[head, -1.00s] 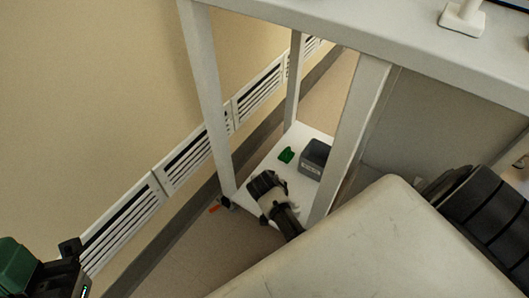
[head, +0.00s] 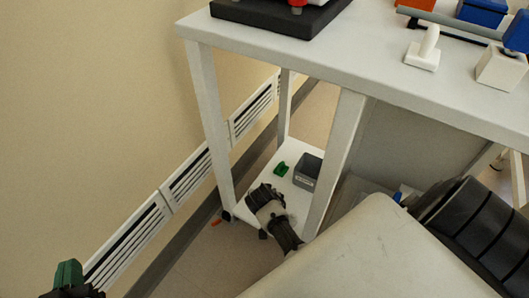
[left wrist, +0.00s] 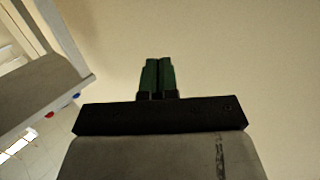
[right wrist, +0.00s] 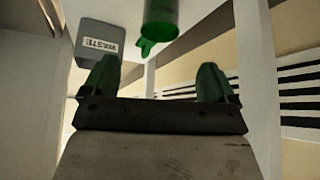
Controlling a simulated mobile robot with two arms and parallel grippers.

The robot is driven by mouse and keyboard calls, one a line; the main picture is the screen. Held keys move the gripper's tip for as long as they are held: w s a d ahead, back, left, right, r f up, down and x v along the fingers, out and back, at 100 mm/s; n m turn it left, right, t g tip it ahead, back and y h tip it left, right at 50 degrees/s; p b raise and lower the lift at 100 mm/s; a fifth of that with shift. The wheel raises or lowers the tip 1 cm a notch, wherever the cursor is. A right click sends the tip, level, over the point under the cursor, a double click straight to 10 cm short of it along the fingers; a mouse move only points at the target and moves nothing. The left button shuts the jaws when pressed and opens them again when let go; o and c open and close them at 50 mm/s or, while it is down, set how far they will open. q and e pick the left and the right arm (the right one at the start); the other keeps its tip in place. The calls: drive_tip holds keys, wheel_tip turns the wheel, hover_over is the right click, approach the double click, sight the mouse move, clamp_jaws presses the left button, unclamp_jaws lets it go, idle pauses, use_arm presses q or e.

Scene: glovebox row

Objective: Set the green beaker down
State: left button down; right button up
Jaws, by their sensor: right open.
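The green beaker (head: 282,168) is on the white lower shelf (head: 284,187) of the bench, left of a grey box. In the right wrist view the beaker (right wrist: 162,18) shows at the top edge, cut off by the frame, beyond the fingertips and apart from them. A small green shape beside it is unclear. My right gripper (right wrist: 158,78) is open, with nothing between its fingers. It is at the shelf's front edge in the head view (head: 258,190). My left gripper (left wrist: 158,75) is shut and empty, against the plain wall; it also shows low left in the head view (head: 68,275).
The labelled grey box (head: 307,171) stands on the shelf close to the beaker; it also shows in the right wrist view (right wrist: 101,42). White bench legs (head: 335,150) frame the shelf. The bench top (head: 350,62) is above it. A vented wall strip (head: 190,178) runs behind.

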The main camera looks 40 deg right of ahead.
use_arm(q)
drive_tip(key=f+g, duration=0.1)
drive_tip(key=s+a+f+g, duration=0.1)
drive_tip(key=s+f+g+y, duration=0.1)
drive_tip(key=shift+a+f+p, duration=0.25)
drive_tip(key=shift+a+p, duration=0.15)
use_arm(e)
drive_tip(key=s+a+r+n+t+y, duration=0.2)
drive_tip(key=a+r, duration=0.3)
drive_tip(key=r, duration=0.4)
drive_tip(key=s+a+r+n+t+y, duration=0.3)
drive_tip(key=s+a+r+n, duration=0.2)
drive_tip(key=r, duration=0.5)
drive_tip(key=s+a+r+n+t+y, duration=0.2)
drive_tip(key=s+a+r+n+t, duration=0.1)
drive_tip(key=r, duration=0.6)
drive_tip(key=shift+s+a+r+n+t, duration=0.3)
drive_tip(key=shift+a+n, duration=0.4)
drive_tip(key=shift+a, duration=0.3)
drive_tip(key=shift+w+f, duration=0.1)
